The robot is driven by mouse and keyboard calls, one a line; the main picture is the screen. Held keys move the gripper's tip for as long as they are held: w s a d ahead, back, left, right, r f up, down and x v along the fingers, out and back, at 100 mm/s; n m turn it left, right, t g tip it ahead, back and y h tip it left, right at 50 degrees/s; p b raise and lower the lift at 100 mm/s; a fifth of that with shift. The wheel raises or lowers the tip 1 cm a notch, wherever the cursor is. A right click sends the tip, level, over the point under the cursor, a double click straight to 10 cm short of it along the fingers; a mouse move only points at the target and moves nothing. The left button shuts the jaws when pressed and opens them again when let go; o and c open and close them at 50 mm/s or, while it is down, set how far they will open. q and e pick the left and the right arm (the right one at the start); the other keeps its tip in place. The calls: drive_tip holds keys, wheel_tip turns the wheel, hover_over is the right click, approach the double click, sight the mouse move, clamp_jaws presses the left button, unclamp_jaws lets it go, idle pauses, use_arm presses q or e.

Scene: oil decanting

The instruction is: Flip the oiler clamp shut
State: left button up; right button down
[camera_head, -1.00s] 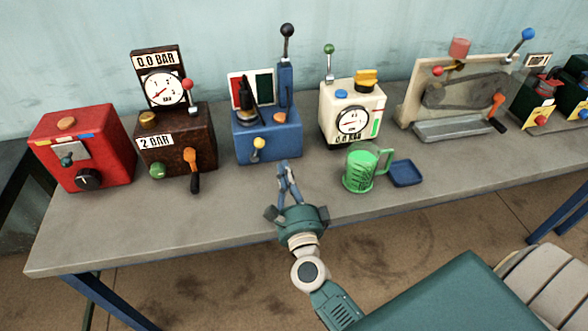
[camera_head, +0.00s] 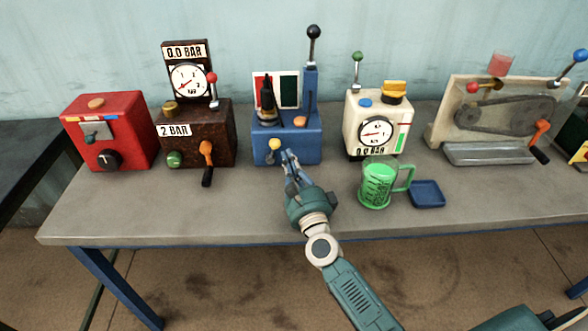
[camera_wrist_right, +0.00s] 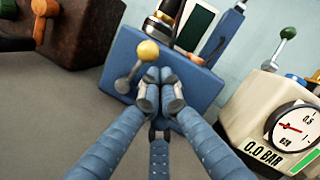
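The blue oiler unit (camera_head: 300,146) stands on the bench, with a black oiler (camera_head: 267,98) on top and an upright blue lever with a black ball (camera_head: 313,32) behind it. A short lever with a yellow ball (camera_head: 274,144) is on its front; I cannot tell which lever is the clamp. My right gripper (camera_head: 288,155) is just right of the yellow-ball lever, close to the front face. In the right wrist view its fingertips (camera_wrist_right: 159,90) are together, beside the yellow ball (camera_wrist_right: 148,50), with nothing seen between them. My left gripper is not in view.
A brown gauge box (camera_head: 222,135) stands left of the blue unit and a cream gauge box (camera_head: 354,130) right of it. A green mug (camera_head: 376,185) and a blue dish (camera_head: 427,194) are on the bench to the right. The front left bench top is clear.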

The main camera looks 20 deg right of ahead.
drive_tip(key=shift+w, duration=0.4)
drive_tip(key=shift+r, duration=0.2)
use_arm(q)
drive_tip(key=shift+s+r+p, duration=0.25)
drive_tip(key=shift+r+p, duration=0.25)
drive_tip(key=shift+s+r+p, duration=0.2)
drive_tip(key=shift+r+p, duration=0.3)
use_arm(e)
drive_tip(key=shift+w+a+r+n, duration=0.3)
drive_tip(key=shift+a+r+n, duration=0.1)
drive_tip(key=shift+n, duration=0.1)
drive_tip(key=shift+r, duration=0.1)
